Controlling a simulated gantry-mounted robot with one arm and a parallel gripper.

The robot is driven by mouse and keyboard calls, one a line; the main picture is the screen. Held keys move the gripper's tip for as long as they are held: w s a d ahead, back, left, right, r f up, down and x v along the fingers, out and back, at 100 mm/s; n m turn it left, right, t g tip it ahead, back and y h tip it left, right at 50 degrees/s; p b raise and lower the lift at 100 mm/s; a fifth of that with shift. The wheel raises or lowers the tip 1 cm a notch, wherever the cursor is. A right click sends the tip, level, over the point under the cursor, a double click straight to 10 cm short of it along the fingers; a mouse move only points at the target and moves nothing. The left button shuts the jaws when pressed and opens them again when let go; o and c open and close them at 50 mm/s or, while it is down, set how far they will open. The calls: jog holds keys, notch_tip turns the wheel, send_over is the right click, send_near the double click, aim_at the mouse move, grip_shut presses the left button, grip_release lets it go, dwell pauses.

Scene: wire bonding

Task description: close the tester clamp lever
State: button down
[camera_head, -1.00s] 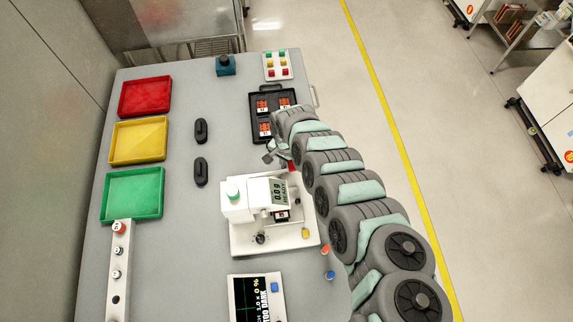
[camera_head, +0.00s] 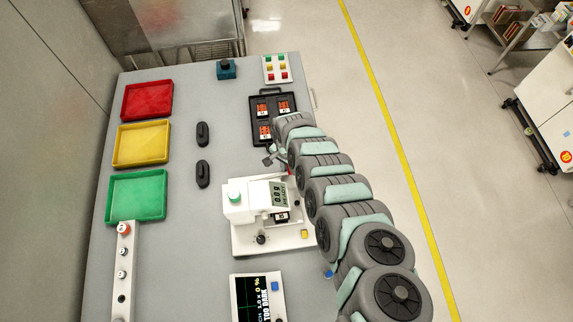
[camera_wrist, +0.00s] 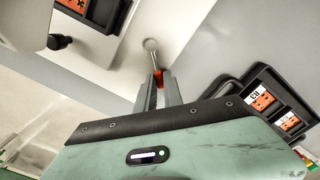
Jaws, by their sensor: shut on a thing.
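The white tester (camera_head: 241,213) stands on the grey bench, its display reading 0.0 g. The clamp lever (camera_wrist: 151,52) shows in the wrist view as a short metal rod with a rounded end, over the white tester base (camera_wrist: 185,25). Its red grip (camera_wrist: 159,79) lies between the tips of my gripper (camera_wrist: 158,92). My gripper is shut on that red grip. In the head view my arm comes from the right to the tester's far side and hides most of the lever. I cannot tell the lever's exact angle.
A black tray (camera_head: 261,104) with orange parts lies just beyond the tester, close to my arm. Red (camera_head: 148,99), yellow (camera_head: 142,145) and green (camera_head: 137,196) trays line the left. Two black objects (camera_head: 203,174) lie mid-bench. A dark-screened monitor (camera_head: 257,298) is at the front.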

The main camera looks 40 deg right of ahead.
jog(key=shift+s+a+r+m+p, duration=0.15)
jog(key=shift+m+p, duration=0.25)
jog(key=shift+p, duration=0.35)
jog(key=shift+s, duration=0.1)
jog(key=shift+s+m+p, duration=0.1)
jog(key=shift+m+p, duration=0.3)
jog(key=shift+s+d+m, duration=0.2)
jog(key=shift+m, duration=0.2)
jog(key=shift+f, duration=0.2)
jog(key=shift+s+a+m, duration=0.1)
jog(key=shift+s+m, duration=0.15)
jog(key=shift+m, duration=0.4)
jog(key=shift+s+a+m, duration=0.1)
jog(key=shift+s+m, duration=0.15)
jog(key=shift+m, duration=0.4)
jog(key=c, duration=1.5)
grip_release()
